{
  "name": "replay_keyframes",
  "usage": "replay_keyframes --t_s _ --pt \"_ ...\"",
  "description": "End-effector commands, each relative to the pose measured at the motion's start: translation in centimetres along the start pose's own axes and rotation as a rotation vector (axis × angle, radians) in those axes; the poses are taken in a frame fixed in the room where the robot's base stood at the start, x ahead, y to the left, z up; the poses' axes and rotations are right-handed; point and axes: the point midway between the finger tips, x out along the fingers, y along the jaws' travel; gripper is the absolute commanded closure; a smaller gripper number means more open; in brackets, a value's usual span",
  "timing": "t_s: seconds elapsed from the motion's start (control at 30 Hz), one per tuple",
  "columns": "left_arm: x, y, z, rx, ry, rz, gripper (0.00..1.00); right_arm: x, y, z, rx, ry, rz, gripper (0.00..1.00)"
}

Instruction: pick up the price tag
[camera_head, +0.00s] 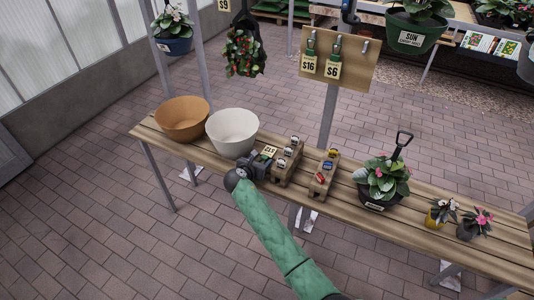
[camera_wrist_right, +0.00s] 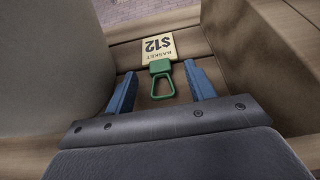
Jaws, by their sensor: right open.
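The price tag (camera_wrist_right: 158,50) is a cream card reading "$12 BASKET" with a green clip and loop. In the right wrist view it lies upside down on the wooden table, its loop pointing toward me. In the head view the tag (camera_head: 268,152) lies between the white pot and a wooden stand. My right gripper (camera_wrist_right: 160,73) is open, its blue fingers on either side of the green clip, with gaps showing. It also shows in the head view (camera_head: 257,164), partly hiding the table there. Whether the fingers touch the table is unclear. My left gripper is not in view.
A white pot (camera_head: 232,130) stands close on the left, an orange pot (camera_head: 182,118) beyond it. A wooden stand (camera_head: 287,165) with small items is close on the right, and a second stand (camera_head: 323,178) follows. A potted plant (camera_head: 382,182) stands farther right on the table (camera_head: 430,224).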

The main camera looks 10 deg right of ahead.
Motion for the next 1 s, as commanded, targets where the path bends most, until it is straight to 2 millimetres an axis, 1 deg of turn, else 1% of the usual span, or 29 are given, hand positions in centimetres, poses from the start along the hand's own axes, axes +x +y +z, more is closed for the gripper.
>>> replay_keyframes --t_s 0.1,0.33,0.37,0.5,0.53,0.57,0.87,1.0 --pt "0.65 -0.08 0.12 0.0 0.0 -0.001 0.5 0.72 -0.01 0.07 0.0 0.0 -0.001 0.45" --pt "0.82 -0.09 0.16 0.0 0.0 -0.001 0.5 0.84 0.0 -0.02 0.0 0.0 0.0 0.45" --pt "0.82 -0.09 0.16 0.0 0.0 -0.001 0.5 0.84 0.0 -0.02 0.0 0.0 0.0 0.47" --pt "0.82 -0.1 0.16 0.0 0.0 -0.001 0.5 0.83 0.0 -0.02 0.0 0.0 0.0 0.75" --pt "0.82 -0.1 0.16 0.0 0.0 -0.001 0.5 0.83 0.0 -0.03 0.0 0.0 0.0 0.81" --pt "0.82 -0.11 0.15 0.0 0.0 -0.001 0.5 0.83 0.0 -0.03 0.0 0.0 0.0 0.84" --pt "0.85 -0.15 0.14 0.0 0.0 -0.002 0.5 0.79 0.01 0.04 0.0 0.0 0.0 0.84" --pt "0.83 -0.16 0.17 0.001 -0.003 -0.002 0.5 0.51 0.04 0.78 0.002 0.0 0.001 0.84"
